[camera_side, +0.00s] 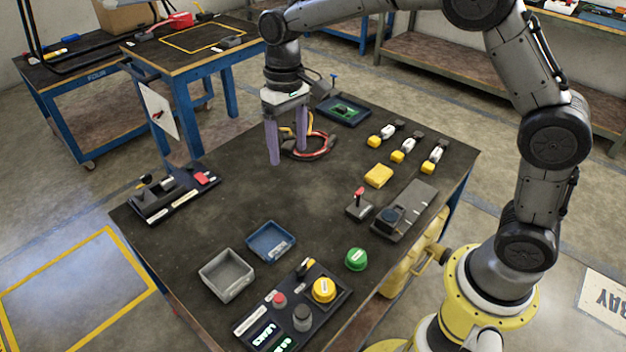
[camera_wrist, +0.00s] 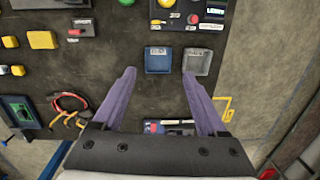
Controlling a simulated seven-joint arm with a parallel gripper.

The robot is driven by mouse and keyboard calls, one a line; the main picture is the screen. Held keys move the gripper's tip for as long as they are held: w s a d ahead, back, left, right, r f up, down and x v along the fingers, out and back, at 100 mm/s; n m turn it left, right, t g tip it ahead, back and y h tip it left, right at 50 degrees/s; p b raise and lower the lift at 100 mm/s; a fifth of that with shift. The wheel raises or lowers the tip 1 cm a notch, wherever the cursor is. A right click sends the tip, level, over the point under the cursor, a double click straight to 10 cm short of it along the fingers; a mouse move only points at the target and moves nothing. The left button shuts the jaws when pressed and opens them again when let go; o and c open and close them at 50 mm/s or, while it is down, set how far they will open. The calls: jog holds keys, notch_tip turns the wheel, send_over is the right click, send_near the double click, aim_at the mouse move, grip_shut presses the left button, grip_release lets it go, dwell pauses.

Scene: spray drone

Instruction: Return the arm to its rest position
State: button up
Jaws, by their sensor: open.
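My gripper (camera_side: 288,145) hangs over the far part of the dark table (camera_side: 240,205), pointing down. Its two purple fingers are apart, with nothing between them. In the wrist view my gripper (camera_wrist: 170,88) shows both fingers spread, with bare table top between them and two trays ahead of the tips. In the side view a red and black cable loop (camera_side: 322,148) lies just beside and behind the fingers. I cannot tell how high the fingertips are above the table.
A blue tray (camera_side: 270,242) and a grey tray (camera_side: 227,274) sit near the front. A button panel (camera_side: 290,318), a green button (camera_side: 356,259), a yellow block (camera_side: 378,175) and a lever box (camera_side: 358,207) stand on the table. A black fixture (camera_side: 165,197) is at left. The table's middle is clear.

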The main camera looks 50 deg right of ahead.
jog(key=s+d+r+t, duration=0.2)
jog(key=s+d+r, duration=0.1)
jog(key=s+r, duration=0.35)
jog(key=s+d+r+t, duration=0.2)
jog(key=s+d+r, duration=0.1)
jog(key=s+r, duration=0.35)
jog(key=s+d+f+t, duration=0.1)
jog(key=s+f, duration=0.2)
jog(key=s, duration=0.4)
jog(key=s+d+f+t, duration=0.1)
jog(key=s+f, duration=0.2)
jog(key=s, duration=0.3)
jog(key=shift+s+d+n+h, duration=0.2)
jog(key=shift+s+n+h, duration=0.1)
jog(key=shift+s+h, duration=0.1)
